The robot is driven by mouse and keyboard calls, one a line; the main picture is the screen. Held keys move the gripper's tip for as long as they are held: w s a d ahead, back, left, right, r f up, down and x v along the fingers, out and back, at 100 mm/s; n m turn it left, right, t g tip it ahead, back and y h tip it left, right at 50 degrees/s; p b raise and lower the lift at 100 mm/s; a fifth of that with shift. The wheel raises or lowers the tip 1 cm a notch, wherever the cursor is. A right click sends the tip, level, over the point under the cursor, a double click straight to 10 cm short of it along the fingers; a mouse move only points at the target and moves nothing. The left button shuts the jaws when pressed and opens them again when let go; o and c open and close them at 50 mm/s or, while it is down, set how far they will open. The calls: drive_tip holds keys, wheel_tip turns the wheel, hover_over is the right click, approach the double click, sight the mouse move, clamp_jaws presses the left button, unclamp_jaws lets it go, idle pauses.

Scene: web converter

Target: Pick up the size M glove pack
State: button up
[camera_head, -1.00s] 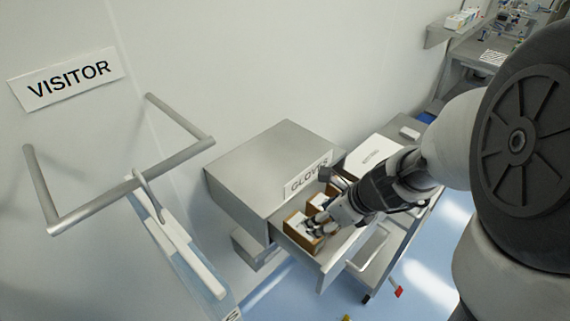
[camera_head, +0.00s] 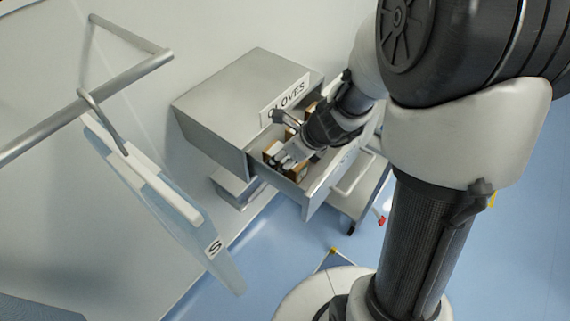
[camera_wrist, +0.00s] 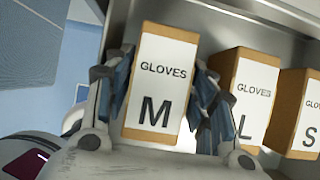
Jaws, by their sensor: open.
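The size M glove pack (camera_wrist: 158,80) is an orange-brown box with a white label reading GLOVES M, in the wrist view. It stands in the open drawer (camera_head: 312,195) of the grey GLOVES cabinet (camera_head: 235,95). My gripper (camera_wrist: 158,95) is open, with one finger on each side of the M pack; I cannot tell whether they touch it. In the head view, my gripper (camera_head: 285,162) reaches down into the drawer and partly hides the packs.
The L pack (camera_wrist: 248,95) stands close to the right of the M pack, and the S pack (camera_wrist: 308,115) beyond it. The metal drawer wall (camera_wrist: 225,22) runs behind them. A hanging clear bag marked S (camera_head: 190,215) is at the left, below a wall rail (camera_head: 110,78).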

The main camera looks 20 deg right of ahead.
drive_tip(key=shift+f, duration=0.2)
idle(0.5)
drive_tip(key=shift+c, duration=0.6)
drive_tip(key=c, duration=0.6)
drive_tip(key=shift+r, duration=0.1)
